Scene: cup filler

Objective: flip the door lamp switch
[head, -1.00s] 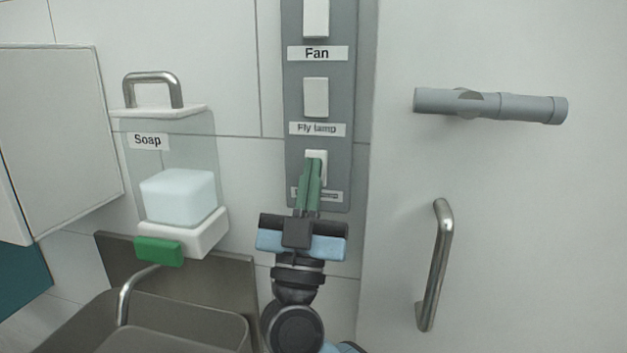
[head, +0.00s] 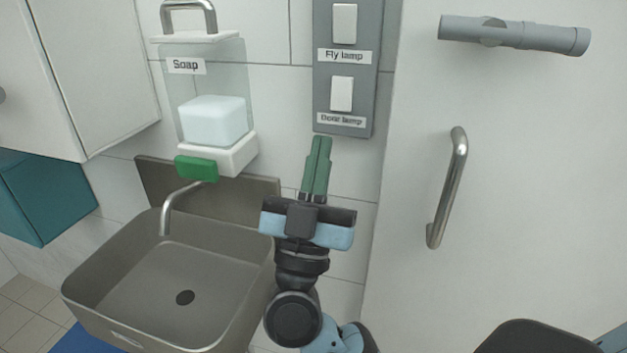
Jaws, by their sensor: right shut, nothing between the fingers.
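The door lamp switch (head: 341,94) is a white rocker at the bottom of a grey wall panel (head: 367,60), above a label reading "Door lamp". My right gripper (head: 321,140) has green fingers, shut together with nothing between them, pointing up. Its fingertips show just below the panel's lower edge, apart from the switch in the picture. The switch is fully visible. My left gripper is not in view.
The fly lamp switch (head: 344,23) sits above on the same panel. A soap dispenser (head: 241,154) hangs to the left, over a grey sink (head: 215,292) with a tap (head: 171,205). A white door (head: 520,190) with a metal handle (head: 447,188) is at right.

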